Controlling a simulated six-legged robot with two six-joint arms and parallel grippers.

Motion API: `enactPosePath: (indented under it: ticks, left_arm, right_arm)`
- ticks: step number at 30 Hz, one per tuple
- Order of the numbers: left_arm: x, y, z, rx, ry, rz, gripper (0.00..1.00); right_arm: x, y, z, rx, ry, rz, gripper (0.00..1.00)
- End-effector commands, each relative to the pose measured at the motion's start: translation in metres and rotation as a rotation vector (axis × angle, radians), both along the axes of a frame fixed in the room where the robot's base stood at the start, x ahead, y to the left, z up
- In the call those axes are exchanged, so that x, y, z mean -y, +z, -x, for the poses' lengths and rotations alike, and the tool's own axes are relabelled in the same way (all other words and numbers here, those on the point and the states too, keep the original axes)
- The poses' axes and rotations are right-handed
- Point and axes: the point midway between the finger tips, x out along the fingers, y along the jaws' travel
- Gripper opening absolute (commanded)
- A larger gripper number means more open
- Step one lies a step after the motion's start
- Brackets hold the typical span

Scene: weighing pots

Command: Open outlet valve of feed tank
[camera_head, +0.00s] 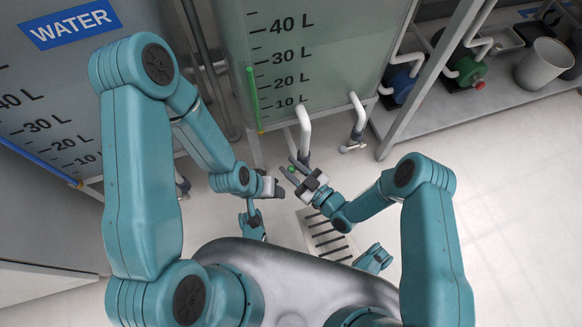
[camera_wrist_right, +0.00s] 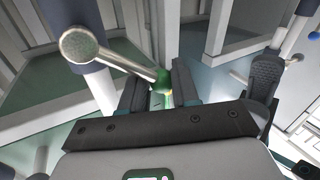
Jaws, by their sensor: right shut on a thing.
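The feed tank (camera_head: 320,55) is the greenish tank with litre marks in the middle of the head view. White outlet pipes (camera_head: 303,128) come down from its lower front. In the right wrist view, a metal valve lever (camera_wrist_right: 115,60) runs from a round hub at upper left to a green knob (camera_wrist_right: 160,78) between my right fingers. My right gripper (camera_head: 292,171) is shut on that knob (camera_head: 291,168) below the outlet pipe. The fingers partly hide the knob. My left gripper (camera_head: 276,188) is just left of it, apart from the lever; its jaw opening is unclear.
A tank labelled WATER (camera_head: 75,25) stands at left. A second white outlet pipe (camera_head: 357,112) is to the right. A low shelf at right holds a blue pump (camera_head: 400,82), a green pump (camera_head: 468,72) and a grey bucket (camera_head: 545,62). A floor drain grate (camera_head: 328,240) lies below; floor at right is clear.

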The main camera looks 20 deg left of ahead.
Motion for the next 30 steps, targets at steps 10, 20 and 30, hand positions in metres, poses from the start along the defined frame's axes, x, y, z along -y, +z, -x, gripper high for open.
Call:
enactPosePath:
  ticks: [10, 20, 30]
  left_arm:
    - [0.000, 0.000, 0.000, 0.000, 0.000, 0.000, 0.48]
    - [0.000, 0.000, 0.000, 0.000, 0.000, 0.000, 0.48]
    - [0.000, 0.000, 0.000, 0.000, 0.000, 0.000, 0.48]
  right_arm:
    - [0.018, 0.015, -0.012, -0.234, 0.004, -0.333, 0.00]
    - [0.021, 0.017, -0.014, -0.278, 0.009, -0.395, 0.00]
    - [0.023, 0.018, -0.016, -0.273, 0.004, -0.393, 0.48]
